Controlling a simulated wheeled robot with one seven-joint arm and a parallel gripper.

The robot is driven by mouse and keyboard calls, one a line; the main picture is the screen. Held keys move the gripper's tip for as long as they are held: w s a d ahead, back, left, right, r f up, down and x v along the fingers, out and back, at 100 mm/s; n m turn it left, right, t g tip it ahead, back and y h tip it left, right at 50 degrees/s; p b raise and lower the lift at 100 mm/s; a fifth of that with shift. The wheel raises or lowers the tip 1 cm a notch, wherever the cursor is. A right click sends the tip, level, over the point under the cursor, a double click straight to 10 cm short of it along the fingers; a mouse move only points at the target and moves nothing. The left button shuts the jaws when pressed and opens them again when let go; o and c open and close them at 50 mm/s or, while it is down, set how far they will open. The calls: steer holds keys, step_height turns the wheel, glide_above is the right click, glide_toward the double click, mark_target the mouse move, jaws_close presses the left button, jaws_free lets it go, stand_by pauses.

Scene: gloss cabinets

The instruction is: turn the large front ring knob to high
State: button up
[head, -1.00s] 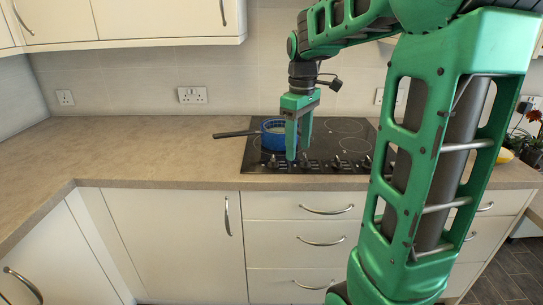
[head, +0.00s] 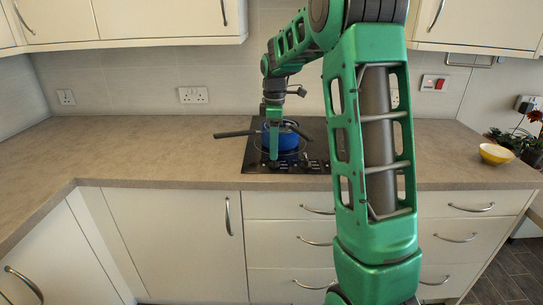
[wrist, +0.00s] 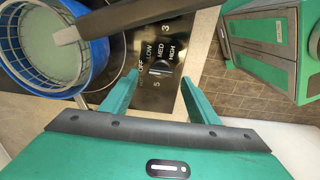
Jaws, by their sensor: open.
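In the wrist view a dark control knob (wrist: 157,72) sits on the black hob panel, with OFF, LOW, MED and HIGH printed around it. I cannot tell clearly where its pointer stands. My gripper (wrist: 159,80) is open, with one green finger on each side of the knob; I cannot tell whether they touch it. In the head view my gripper (head: 273,157) points down at the hob's front edge, seen nearly edge-on. The hob (head: 256,158) is partly hidden by my arm, and its knob row is too small to read.
A blue pan (head: 283,139) with a wire basket stands on the hob just behind my gripper. It also shows in the wrist view (wrist: 99,62), with a dark handle crossing above the knob. The counter to the left (head: 130,150) is clear. A yellow bowl (head: 496,154) stands far right.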

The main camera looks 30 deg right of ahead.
mark_target(274, 162)
steer(key=shift+f, duration=1.75)
steer(key=c, duration=1.1)
steer(key=shift+o, duration=0.2)
